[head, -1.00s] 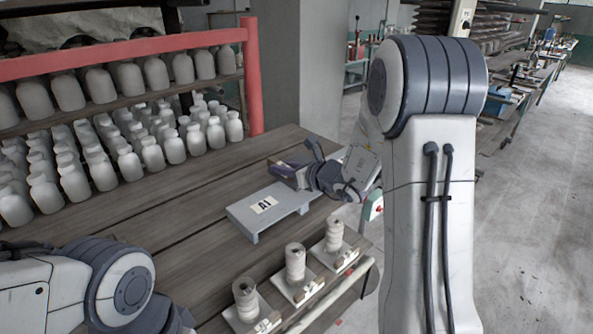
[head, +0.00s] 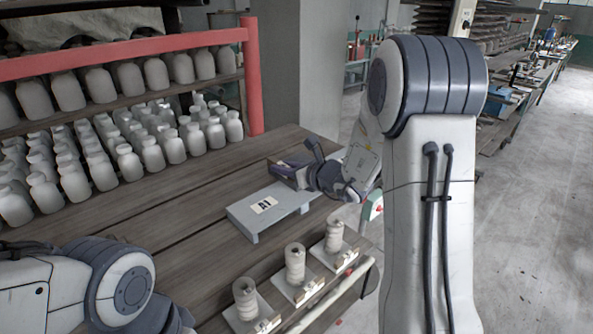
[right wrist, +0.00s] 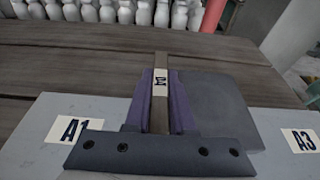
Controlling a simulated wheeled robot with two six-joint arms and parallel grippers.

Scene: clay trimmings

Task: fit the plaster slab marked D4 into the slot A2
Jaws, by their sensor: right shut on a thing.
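My right gripper (head: 292,174) is over the far end of the grey slotted stand on the bench. In the right wrist view its purple fingers (right wrist: 161,105) are shut on a thin slab (right wrist: 160,95) standing on edge between them. A small label on it is turned sideways and hard to read. The stand (head: 243,220) carries the label A1; the wrist view shows its grey top (right wrist: 25,155) with A1 left and A3 right of the gripper. The gripper hides the stretch between, so slot A2 and the slab's lower edge are hidden. My left gripper is out of view.
A dark grey rounded plate (right wrist: 215,110) shows right of the fingers; what it belongs to is unclear. Several pale bottles (head: 128,163) stand left and behind. Three spools (head: 295,262) on small bases line the bench's front edge. The planks (head: 180,225) left of the stand are clear.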

